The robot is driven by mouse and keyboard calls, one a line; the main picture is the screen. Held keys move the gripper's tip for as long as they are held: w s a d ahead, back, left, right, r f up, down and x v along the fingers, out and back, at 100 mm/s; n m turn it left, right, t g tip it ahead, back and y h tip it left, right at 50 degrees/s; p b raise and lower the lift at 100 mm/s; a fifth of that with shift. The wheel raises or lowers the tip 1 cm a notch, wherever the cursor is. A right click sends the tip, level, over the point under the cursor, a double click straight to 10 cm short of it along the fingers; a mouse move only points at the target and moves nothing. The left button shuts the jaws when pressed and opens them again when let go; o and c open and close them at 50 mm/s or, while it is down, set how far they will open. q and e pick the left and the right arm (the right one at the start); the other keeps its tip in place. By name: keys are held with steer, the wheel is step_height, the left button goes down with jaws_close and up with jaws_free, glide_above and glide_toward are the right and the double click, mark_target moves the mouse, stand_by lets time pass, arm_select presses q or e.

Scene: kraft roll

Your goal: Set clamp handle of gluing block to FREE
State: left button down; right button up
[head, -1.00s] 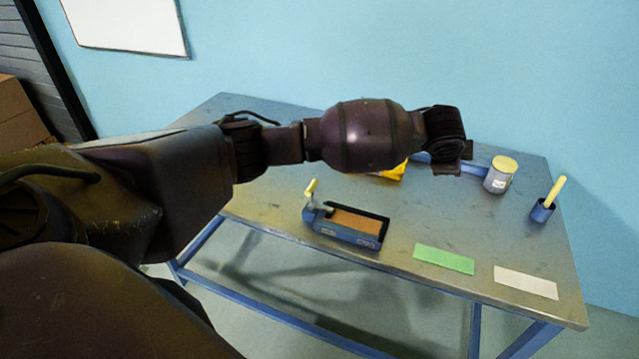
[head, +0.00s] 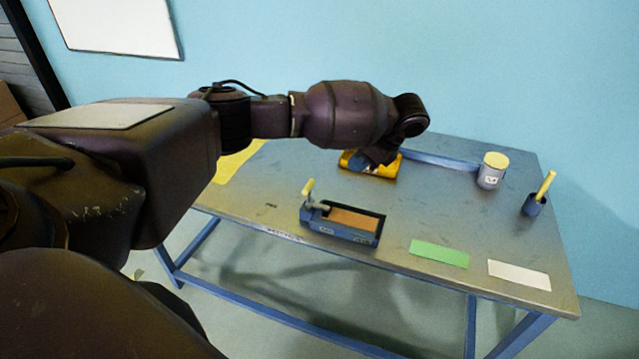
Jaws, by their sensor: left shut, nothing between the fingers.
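The gluing block (head: 352,238) is a blue block with a brown top and dark edging, near the front edge of the table. Its clamp handle (head: 308,188), with a pale yellow grip, stands up at the block's left end, tilted slightly. Any setting mark is too small to read. My left gripper (head: 376,160) is shut and empty, behind the block and over a yellow object, partly hidden by its own wrist. I cannot tell whether it touches that object. My right gripper is out of view.
The yellow object (head: 391,171) lies behind the block beside a blue bar (head: 445,160). A lidded tin (head: 491,172) and a blue cup (head: 534,206) with a yellow stick stand at right. Green (head: 439,254) and white (head: 519,275) cards lie in front. A yellow sheet (head: 236,163) lies at left.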

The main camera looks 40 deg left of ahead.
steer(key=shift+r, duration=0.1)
arm_select(q)
glide_toward(319, 205)
steer(key=a, duration=0.2)
steer(key=s+a, duration=0.1)
steer(key=a, duration=0.1)
steer(key=shift+f, duration=0.2)
steer(key=shift+s+a+f, duration=0.15)
steer(key=shift+a, duration=0.4)
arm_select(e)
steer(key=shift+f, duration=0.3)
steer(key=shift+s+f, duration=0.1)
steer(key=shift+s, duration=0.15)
arm_select(q)
steer(key=shift+s+a+h, duration=0.1)
steer(key=shift+a+h, duration=0.2)
steer(key=shift+h, duration=0.1)
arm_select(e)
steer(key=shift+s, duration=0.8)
